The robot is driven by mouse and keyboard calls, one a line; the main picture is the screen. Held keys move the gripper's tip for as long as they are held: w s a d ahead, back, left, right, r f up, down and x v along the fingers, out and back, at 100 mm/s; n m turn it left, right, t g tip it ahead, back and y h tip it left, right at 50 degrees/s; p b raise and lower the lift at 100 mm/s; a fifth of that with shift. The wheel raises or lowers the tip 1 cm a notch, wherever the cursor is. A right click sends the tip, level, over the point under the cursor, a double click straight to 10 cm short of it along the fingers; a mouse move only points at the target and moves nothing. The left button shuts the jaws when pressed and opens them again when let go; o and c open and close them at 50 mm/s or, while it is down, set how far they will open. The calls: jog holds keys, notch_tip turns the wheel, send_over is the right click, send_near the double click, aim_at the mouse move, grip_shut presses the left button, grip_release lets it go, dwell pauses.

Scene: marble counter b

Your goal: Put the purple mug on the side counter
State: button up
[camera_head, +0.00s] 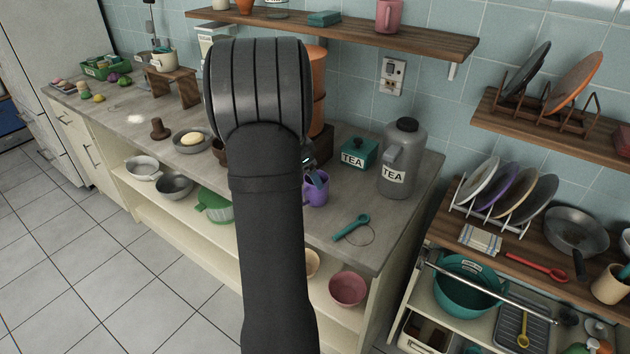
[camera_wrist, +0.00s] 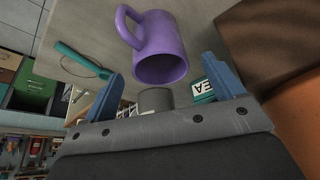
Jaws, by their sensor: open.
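The purple mug (camera_head: 316,191) stands on the marble counter (camera_head: 400,220), just right of my dark arm in the head view. In the wrist view the mug (camera_wrist: 160,50) is just ahead of my gripper, with its handle toward the left. My gripper (camera_wrist: 165,82) is open, with one blue finger on each side of the view and nothing between them. In the head view my arm hides most of the gripper; a small blue part of it (camera_head: 318,176) shows at the mug. I cannot tell whether it touches the mug. A lower wooden side counter (camera_head: 505,258) is at the right.
A teal tea box (camera_head: 358,153) and a grey tea canister (camera_head: 403,158) stand behind and right of the mug. A teal strainer (camera_head: 352,227) lies in front. The side counter holds a plate rack (camera_head: 488,212), cloth (camera_head: 480,239), red spoon (camera_head: 537,267) and pan (camera_head: 575,231).

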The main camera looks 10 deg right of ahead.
jog(key=shift+o, duration=0.4)
jog(key=v, duration=1.2)
